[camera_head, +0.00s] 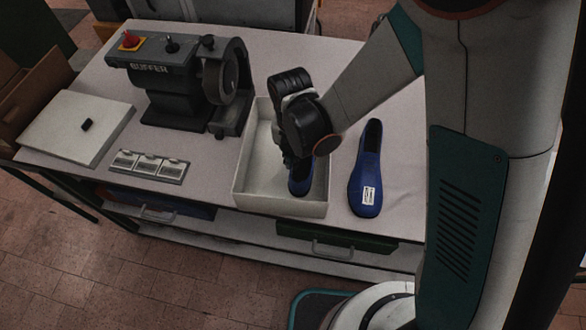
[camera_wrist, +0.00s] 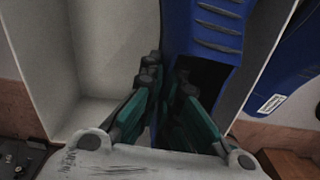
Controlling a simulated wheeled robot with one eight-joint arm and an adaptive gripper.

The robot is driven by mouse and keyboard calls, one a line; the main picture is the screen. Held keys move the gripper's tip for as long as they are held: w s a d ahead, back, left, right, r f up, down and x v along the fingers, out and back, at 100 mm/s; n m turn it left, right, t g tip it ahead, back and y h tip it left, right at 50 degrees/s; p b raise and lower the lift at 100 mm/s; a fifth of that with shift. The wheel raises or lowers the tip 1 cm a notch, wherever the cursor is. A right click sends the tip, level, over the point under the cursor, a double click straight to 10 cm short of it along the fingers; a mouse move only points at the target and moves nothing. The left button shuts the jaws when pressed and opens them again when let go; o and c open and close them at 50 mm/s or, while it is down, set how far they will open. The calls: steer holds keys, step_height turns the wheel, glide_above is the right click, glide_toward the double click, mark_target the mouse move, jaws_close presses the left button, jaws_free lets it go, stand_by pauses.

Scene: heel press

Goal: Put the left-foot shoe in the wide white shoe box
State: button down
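The white shoe box (camera_head: 308,209) stands open at the front middle of the bench; its pale inside wall (camera_wrist: 37,60) fills the left of the wrist view. A blue shoe (camera_head: 300,187) is inside the box, mostly hidden by my gripper (camera_head: 293,160). In the wrist view this shoe (camera_wrist: 205,30) has ribbed laces and a dark opening. My gripper's teal fingers (camera_wrist: 168,85) straddle the shoe's side wall at the opening, with a narrow gap, and look closed on it. A second blue shoe (camera_head: 366,170) with a white label lies outside, right of the box. I cannot tell which foot each fits.
A grey buffer machine (camera_head: 170,85) stands behind and left of the box. A strip of three small plates (camera_head: 148,165) lies near the front edge. Bench space right of the second shoe is clear.

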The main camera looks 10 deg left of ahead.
steer(key=shift+f+b, duration=1.2)
steer(key=shift+f, duration=1.2)
steer(key=shift+f, duration=0.1)
steer(key=c, duration=1.8)
jaws_free()
step_height(320, 180, up, 12)
steer(key=p, duration=0.1)
steer(key=shift+a, duration=0.1)
